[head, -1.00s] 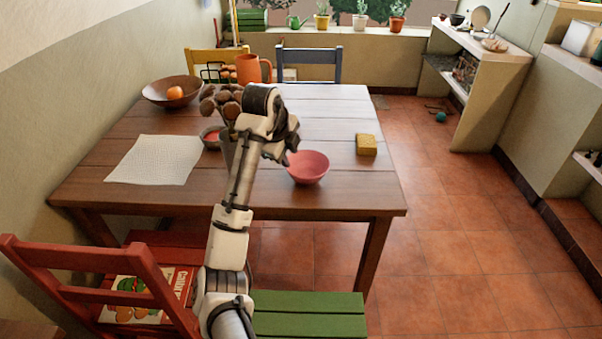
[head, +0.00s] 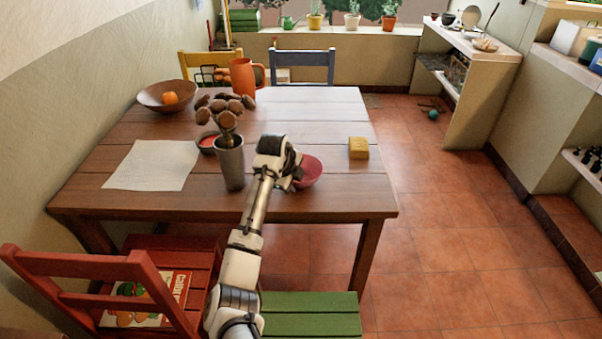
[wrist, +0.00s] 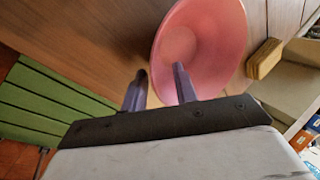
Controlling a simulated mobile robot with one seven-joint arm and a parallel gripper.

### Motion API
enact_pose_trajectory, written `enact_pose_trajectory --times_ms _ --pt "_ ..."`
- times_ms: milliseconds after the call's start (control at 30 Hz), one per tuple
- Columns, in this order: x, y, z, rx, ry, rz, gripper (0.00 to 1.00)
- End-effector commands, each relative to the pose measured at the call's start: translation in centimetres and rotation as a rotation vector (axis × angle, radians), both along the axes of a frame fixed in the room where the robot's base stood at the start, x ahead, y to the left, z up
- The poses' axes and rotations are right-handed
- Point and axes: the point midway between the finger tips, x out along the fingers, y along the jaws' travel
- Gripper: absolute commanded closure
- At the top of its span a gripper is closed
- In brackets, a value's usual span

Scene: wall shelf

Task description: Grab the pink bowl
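The pink bowl (head: 311,171) stands upright on the wooden table, near its front right; my wrist hides part of its left side. It also shows in the wrist view (wrist: 207,40), seen from above. My gripper (wrist: 160,80) is open and empty at the bowl's near rim. In the wrist view, the right finger overlaps the bowl's edge and the left finger is outside it. I cannot tell whether either finger touches the bowl. In the head view the fingers are mostly hidden by my wrist.
A grey vase of brown flowers (head: 230,163) stands close left of my arm. A yellow sponge (head: 358,148) lies right of the bowl.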

Motion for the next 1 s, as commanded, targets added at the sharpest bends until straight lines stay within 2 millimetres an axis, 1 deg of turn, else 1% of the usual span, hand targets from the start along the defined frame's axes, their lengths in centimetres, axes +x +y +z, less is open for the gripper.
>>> enact_pose_trajectory --times_ms 100,300,367,533,1000 --pt "0.28 -0.16 -0.64 0.0 0.0 -0.001 0.71" --pt "0.3 -0.15 -0.74 0.001 -0.001 0.0 0.71" --pt "0.3 -0.15 -0.73 0.001 -0.001 0.0 0.78" --pt "0.3 -0.13 -0.71 0.001 -0.001 0.0 1.0" --pt "0.34 -0.11 -0.52 0.001 -0.003 0.0 1.0"
